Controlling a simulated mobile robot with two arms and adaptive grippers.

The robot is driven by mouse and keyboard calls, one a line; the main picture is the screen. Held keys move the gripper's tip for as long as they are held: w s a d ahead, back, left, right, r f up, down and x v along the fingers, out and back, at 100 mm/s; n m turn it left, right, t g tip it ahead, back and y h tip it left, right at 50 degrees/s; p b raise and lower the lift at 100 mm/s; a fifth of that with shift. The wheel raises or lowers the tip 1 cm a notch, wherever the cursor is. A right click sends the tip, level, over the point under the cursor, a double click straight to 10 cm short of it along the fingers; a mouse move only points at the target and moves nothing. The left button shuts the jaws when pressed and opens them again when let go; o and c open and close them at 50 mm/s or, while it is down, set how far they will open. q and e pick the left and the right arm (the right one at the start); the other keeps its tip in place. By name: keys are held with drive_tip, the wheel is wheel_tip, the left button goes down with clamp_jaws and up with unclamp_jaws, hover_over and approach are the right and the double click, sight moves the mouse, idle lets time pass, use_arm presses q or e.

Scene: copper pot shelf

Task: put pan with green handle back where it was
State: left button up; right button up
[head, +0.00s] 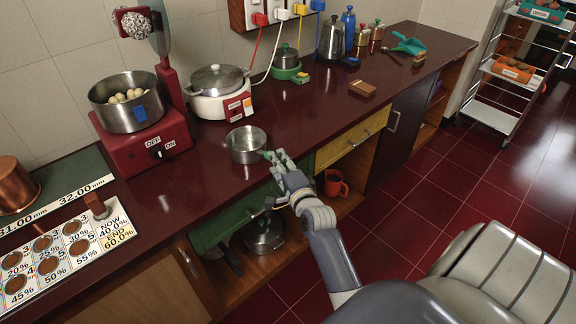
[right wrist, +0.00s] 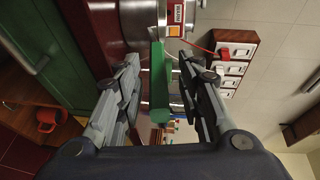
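The pan (head: 245,146), a small steel one, sits on the dark red counter near its front edge. Its green handle points toward my right gripper (head: 281,163) and is mostly hidden by it in the head view. In the right wrist view the green handle (right wrist: 160,82) lies between the two fingers of my right gripper (right wrist: 158,66). The fingers are spread, with a visible gap on each side of the handle. The pan's steel body shows beyond the fingertips. My left gripper is not in view.
A white cooker (head: 216,84) with a lidded pot stands behind the pan. The counter right of the pan is largely clear.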

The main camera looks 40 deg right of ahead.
drive_tip(key=b+v, duration=0.1)
drive_tip(key=v, duration=1)
drive_tip(key=shift+f, duration=0.1)
drive_tip(key=a+f+n+g+y, duration=0.1)
drive_tip(key=a+f+n+g, duration=0.15)
drive_tip(key=f, duration=0.65)
drive_tip(key=a+f+n+g+y, duration=0.1)
drive_tip(key=a+f+n, duration=0.25)
drive_tip(key=f, duration=0.55)
drive_tip(key=s+a+f+n+g+y, duration=0.1)
drive_tip(key=s+a+f+n, duration=0.1)
drive_tip(key=s+f, duration=0.35)
drive_tip(key=s+a+f+n+g+y, duration=0.1)
drive_tip(key=s+a+f+n+g, duration=0.15)
drive_tip(key=f, duration=0.55)
drive_tip(key=s+a+f+n+g, duration=0.1)
drive_tip(key=s+a+f+n, duration=0.15)
drive_tip(key=f, duration=0.35)
drive_tip(key=s+f+n+g, duration=0.2)
drive_tip(key=s+f, duration=0.3)
drive_tip(key=s, duration=0.4)
drive_tip(key=s+f+n+g, duration=0.2)
drive_tip(key=s+f+n, duration=0.2)
drive_tip(key=s, duration=0.6)
drive_tip(key=s+f+n+g, duration=0.2)
drive_tip(key=s+f+n, duration=0.2)
drive_tip(key=s+f, duration=0.3)
drive_tip(key=s, duration=0.3)
drive_tip(key=shift+d+f+g, duration=0.25)
drive_tip(key=shift+d+g, duration=0.15)
